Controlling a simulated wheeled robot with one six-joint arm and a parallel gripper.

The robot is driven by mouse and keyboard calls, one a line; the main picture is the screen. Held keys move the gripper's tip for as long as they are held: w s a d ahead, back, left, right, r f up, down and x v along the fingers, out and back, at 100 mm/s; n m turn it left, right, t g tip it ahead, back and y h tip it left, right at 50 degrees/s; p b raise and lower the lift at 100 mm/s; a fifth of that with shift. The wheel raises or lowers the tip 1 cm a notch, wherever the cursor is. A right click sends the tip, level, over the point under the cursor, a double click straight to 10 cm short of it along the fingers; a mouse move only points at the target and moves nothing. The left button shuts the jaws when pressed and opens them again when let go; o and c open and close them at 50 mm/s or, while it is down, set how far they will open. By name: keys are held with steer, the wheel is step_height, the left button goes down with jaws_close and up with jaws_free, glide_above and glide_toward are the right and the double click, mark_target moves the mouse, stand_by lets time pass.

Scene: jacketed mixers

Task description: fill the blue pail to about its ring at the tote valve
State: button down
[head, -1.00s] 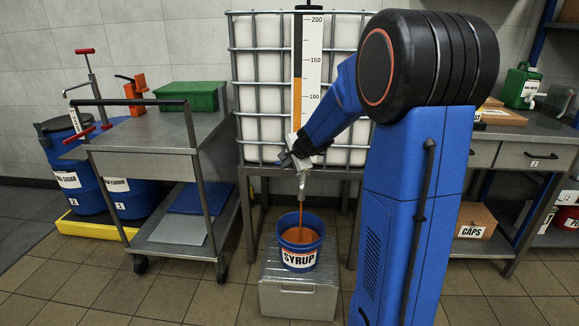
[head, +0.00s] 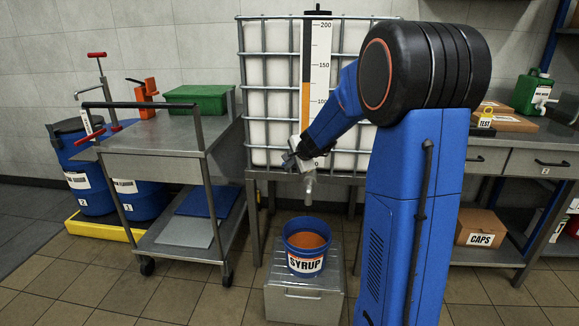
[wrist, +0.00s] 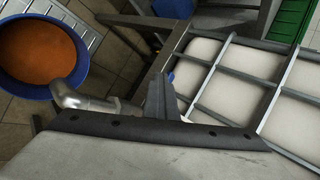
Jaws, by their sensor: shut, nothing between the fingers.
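The blue pail (head: 306,262), labelled SYRUP, stands upright on a grey metal box under the tote valve. Orange-brown syrup (head: 306,240) lies in it, below the rim; the ring cannot be made out. The wrist view also shows the pail (wrist: 84,58) and its syrup. The white caged tote (head: 275,120) stands on a metal frame behind, with a level scale on its front. The valve's spout (head: 309,190) points down above the pail and no stream falls from it. My gripper (head: 297,160) is at the valve, shut and empty; the valve handle is hidden.
A metal cart (head: 160,165) stands left of the tote with a green box (head: 196,97) on top. Blue drums (head: 92,170) stand on a yellow tray at far left. A metal bench (head: 520,160) is at the right. Floor at the front left is clear.

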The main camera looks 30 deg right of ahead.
steer(key=v, duration=1.7)
steer(key=s+a+f+n+g+y, duration=0.1)
steer(key=s+a+f+n+g, duration=0.1)
steer(key=s+a+n, duration=1)
steer(key=s+a+f+n+g, duration=0.1)
steer(key=s+a+f+n, duration=0.1)
steer(key=s, duration=0.9)
steer(key=s+a+f+n+g+h, duration=0.1)
steer(key=s+f, duration=0.4)
steer(key=s, duration=0.6)
steer(key=a+n, duration=0.1)
steer(key=n, duration=0.1)
steer(key=shift+s+a+f+n+g, duration=0.2)
steer(key=shift+s+a+n+g, duration=0.1)
steer(key=shift+n, duration=0.1)
steer(key=c, duration=2.5)
jaws_free()
